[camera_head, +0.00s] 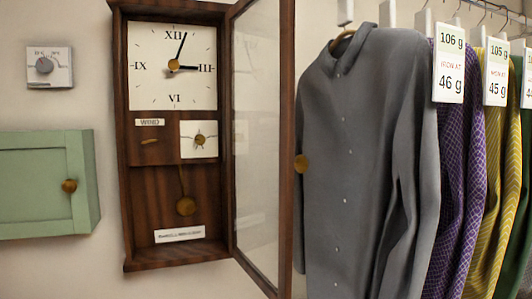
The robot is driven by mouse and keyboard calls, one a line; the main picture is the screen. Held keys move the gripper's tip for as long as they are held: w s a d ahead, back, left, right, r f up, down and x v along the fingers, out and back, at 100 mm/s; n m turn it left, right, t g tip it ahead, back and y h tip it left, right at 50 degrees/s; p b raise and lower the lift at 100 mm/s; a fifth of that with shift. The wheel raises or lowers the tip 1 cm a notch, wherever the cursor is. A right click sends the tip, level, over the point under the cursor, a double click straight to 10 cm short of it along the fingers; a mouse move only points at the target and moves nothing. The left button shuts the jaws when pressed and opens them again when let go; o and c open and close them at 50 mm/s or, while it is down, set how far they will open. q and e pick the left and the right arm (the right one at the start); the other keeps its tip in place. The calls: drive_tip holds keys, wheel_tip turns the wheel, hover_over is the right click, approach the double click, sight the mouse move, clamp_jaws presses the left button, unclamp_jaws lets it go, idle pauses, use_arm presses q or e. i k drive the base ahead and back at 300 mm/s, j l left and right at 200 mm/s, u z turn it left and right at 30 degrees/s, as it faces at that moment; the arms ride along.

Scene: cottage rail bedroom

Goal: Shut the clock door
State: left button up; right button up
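The wall clock (172,221) hangs left of centre, a dark brown wooden case with a white face (153,89), a small dial, a pendulum (186,206) and a white label at the bottom. Its clock door (286,210) is a brown frame with a glass pane, hinged on the right side of the case. The door stands open, swung out toward me. A round brass knob (301,163) sits on the door's free edge, in front of a grey shirt. Neither of my grippers shows in the head view.
A grey shirt (360,160) hangs on a rail just right of the door. Purple (454,170), yellow and green garments with white tags hang further right. A green wall cabinet (35,186) and a small dial plate (42,67) are at left.

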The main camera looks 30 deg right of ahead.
sight(288, 162)
drive_tip(key=k+l+u, duration=0.25)
drive_tip(key=k+l, duration=0.2)
drive_tip(key=l, duration=0.15)
drive_tip(key=k+l+u, duration=0.1)
drive_tip(key=l, duration=0.25)
drive_tip(key=k+l+u, duration=0.1)
drive_tip(key=l, duration=0.25)
drive_tip(key=k+l+u, duration=0.1)
drive_tip(key=l, duration=0.25)
drive_tip(key=k+l, duration=0.1)
drive_tip(key=l, duration=0.3)
drive_tip(key=i+l+u, duration=0.15)
drive_tip(key=l, duration=0.6)
drive_tip(key=k+j, duration=0.05)
